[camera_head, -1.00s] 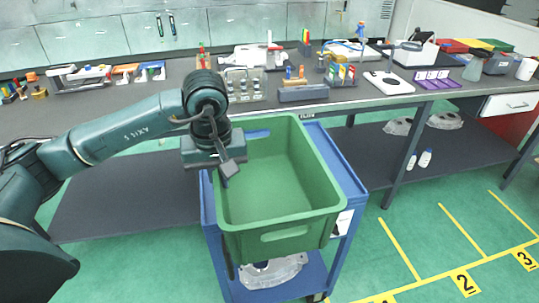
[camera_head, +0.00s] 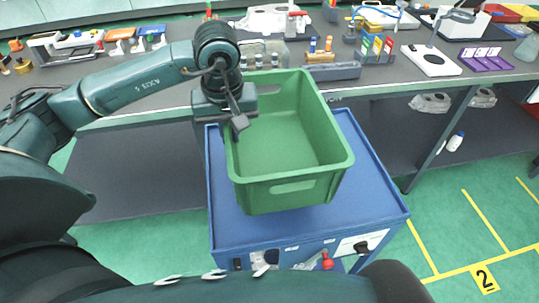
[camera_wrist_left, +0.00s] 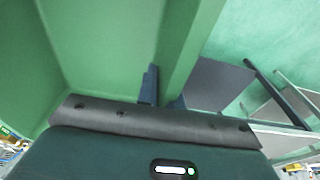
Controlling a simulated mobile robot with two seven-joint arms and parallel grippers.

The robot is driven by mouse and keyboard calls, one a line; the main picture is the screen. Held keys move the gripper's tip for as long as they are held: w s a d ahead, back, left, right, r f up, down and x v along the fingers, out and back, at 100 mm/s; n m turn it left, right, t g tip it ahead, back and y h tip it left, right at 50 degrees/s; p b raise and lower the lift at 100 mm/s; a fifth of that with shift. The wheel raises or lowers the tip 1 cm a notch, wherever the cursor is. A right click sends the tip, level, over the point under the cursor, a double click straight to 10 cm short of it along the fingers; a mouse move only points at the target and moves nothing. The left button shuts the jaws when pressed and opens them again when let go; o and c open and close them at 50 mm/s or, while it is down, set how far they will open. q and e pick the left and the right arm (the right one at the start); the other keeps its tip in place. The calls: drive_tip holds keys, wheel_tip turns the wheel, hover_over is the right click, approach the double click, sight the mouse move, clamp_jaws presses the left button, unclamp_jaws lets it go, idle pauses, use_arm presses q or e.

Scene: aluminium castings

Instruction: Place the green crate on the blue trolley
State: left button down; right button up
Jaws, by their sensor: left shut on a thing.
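The green crate (camera_head: 290,189) is an empty, open-topped box in the middle of the head view. It is over the top of the blue trolley (camera_head: 345,218) and looks level; I cannot tell whether its base touches the trolley. Bare blue top shows in front of the crate and to its right. My left gripper (camera_head: 238,122) is shut on the crate's left wall near the rim. In the left wrist view, the crate's green wall (camera_wrist_left: 105,45) fills much of the picture, with the dark fingers (camera_wrist_left: 160,88) at its edge. My right gripper is out of view.
A long dark workbench (camera_head: 400,74) stands behind the trolley, with several tools and trays on it. A purple tray (camera_head: 487,58) lies at its right. Green floor with yellow lines is clear at the lower right.

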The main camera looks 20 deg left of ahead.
use_arm(q)
wheel_tip(320, 180, down, 5)
drive_tip(key=shift+s+r, duration=0.1)
wheel_tip(320, 180, down, 4)
drive_tip(key=shift+r+p, duration=0.2)
drive_tip(key=shift+p, duration=0.2)
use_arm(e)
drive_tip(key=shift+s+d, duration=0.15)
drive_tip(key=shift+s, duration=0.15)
use_arm(q)
drive_tip(key=shift+f, duration=0.25)
drive_tip(key=c, duration=1.5)
unclamp_jaws()
drive_tip(key=shift+c, duration=0.2)
